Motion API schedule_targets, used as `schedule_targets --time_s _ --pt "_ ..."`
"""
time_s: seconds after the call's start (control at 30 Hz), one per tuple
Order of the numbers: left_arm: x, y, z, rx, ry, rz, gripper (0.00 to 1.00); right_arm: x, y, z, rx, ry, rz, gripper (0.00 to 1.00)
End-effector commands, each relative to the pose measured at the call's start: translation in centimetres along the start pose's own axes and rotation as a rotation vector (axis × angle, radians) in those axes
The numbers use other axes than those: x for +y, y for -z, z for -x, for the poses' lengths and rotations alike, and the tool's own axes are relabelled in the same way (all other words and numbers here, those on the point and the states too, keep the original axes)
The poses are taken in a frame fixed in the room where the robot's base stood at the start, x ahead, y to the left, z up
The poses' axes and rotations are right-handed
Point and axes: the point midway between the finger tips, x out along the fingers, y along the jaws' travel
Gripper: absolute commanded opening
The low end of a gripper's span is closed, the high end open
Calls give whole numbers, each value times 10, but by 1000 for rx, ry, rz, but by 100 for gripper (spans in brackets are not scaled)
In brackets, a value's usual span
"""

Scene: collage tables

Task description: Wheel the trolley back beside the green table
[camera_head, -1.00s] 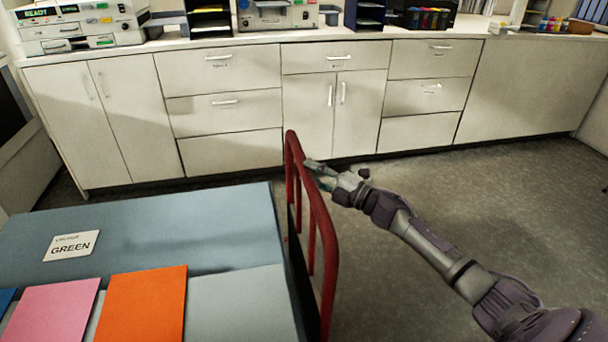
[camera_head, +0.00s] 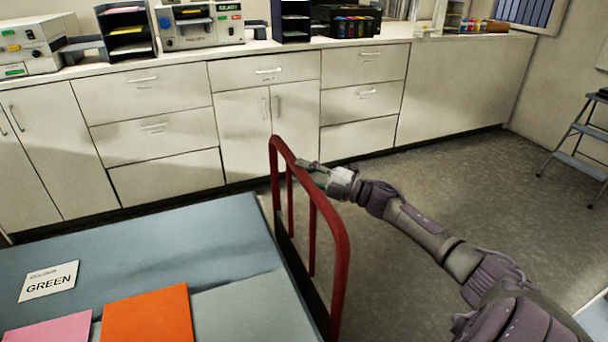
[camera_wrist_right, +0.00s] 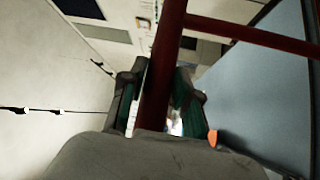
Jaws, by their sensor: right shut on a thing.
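The trolley's red tubular handle (camera_head: 328,222) stands upright along the right side of a blue-grey surface (camera_head: 190,245). A white card reading GREEN (camera_head: 49,281) lies on that surface; I cannot tell for certain whether the surface is the table's or the trolley's. My right gripper (camera_head: 308,168) is at the handle's top bar. In the right wrist view the red bar (camera_wrist_right: 158,85) runs between the fingers of my right gripper (camera_wrist_right: 157,95), which is shut on it. My left gripper is not in view.
An orange sheet (camera_head: 150,318) and a pink sheet (camera_head: 48,333) lie on the blue-grey surface. White cabinets (camera_head: 160,165) with machines on top line the back. A step stool (camera_head: 580,140) stands at the far right. Grey floor (camera_head: 440,190) is open right of the handle.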

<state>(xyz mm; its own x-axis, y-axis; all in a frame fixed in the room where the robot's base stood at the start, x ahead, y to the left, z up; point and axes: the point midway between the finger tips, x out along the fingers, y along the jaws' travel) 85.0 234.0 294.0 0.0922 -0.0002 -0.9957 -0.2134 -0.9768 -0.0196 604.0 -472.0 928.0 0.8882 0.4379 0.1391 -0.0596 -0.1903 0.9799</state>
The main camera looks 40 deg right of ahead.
Motion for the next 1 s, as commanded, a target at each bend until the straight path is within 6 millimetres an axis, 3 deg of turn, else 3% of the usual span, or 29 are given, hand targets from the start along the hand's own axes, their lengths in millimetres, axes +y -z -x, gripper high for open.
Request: schedule_targets --time_s 0.4,0.43,0.57,0.87,1.0 --pt "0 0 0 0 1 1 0 8 1 -1 9 -12 5 0" --pt "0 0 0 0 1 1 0 8 1 -1 8 -12 5 36" --pt "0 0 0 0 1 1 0 7 0 0 5 -10 5 56" --pt "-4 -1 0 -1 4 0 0 3 0 1 4 -3 2 56" --pt "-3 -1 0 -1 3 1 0 1 -1 12 2 -1 1 56"
